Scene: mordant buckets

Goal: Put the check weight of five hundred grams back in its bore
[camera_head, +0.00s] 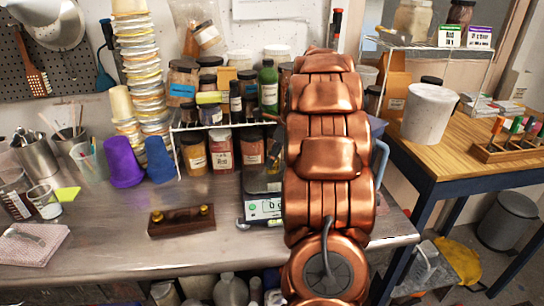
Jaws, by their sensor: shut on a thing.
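A dark wooden weight block (181,222) lies on the steel bench left of my arm. Two brass weight knobs stand up from it, one at its left end (155,215) and one towards its right end (204,210). Bores in the block are too small to make out, and I cannot read which weight is which. A balance (264,208) with a lit display stands right of the block, partly covered by my copper arm. My gripper is hidden behind my own arm links, so neither its fingers nor anything in them shows.
A wire rack (178,152) with jars stands behind the balance. A purple cup (122,163), a blue cup (159,159) and stacked tubs (141,70) stand at the back left. A pink cloth (32,244) lies front left. Bare bench surrounds the block. A wooden table (455,135) stands right.

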